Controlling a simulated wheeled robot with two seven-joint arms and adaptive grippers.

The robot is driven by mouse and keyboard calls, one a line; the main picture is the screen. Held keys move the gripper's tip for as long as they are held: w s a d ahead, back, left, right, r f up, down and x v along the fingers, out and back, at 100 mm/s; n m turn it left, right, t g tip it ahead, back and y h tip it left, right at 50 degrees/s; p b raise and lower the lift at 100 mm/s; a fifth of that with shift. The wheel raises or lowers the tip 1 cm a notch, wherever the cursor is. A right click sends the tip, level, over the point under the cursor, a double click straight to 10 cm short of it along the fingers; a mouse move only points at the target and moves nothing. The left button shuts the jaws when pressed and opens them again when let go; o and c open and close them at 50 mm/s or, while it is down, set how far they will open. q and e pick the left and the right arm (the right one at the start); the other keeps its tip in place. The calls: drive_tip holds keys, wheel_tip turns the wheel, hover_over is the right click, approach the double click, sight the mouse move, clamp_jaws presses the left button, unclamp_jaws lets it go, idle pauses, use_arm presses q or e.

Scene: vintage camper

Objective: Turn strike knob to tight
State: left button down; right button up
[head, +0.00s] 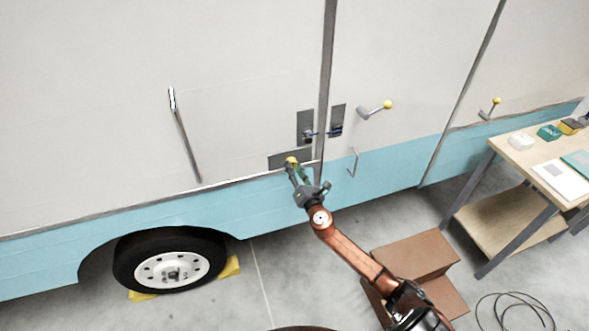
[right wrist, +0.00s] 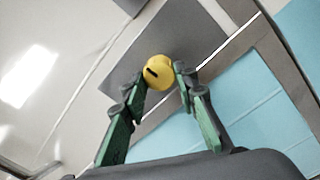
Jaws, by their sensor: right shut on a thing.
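The strike knob is a yellow round knob (head: 291,161) with a dark mark on its face, on a grey plate (head: 275,163) low on the camper's side by the door edge. In the right wrist view the knob (right wrist: 158,72) sits between the fingertips, its dark mark slanted, in front of its grey plate (right wrist: 190,40). My right gripper (head: 296,170) is shut on the knob, with green-sided fingers on either side; it also shows in the right wrist view (right wrist: 160,88). No label can be read. My left gripper is not in view.
A dark latch with a blue part (head: 322,133) is just above the knob. Brown steps (head: 415,258) and a workbench (head: 480,190) stand right. A cable (head: 515,312) lies on the floor.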

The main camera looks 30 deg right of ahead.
drive_tip(key=shift+f, duration=0.2)
drive_tip(key=o, duration=1.2)
drive_tip(key=shift+r, duration=0.15)
drive_tip(key=shift+c, duration=0.2)
drive_tip(key=s+a, duration=0.2)
drive_tip(key=s, duration=1)
drive_tip(key=shift+a, duration=0.15)
drive_tip(key=shift+w, duration=0.1)
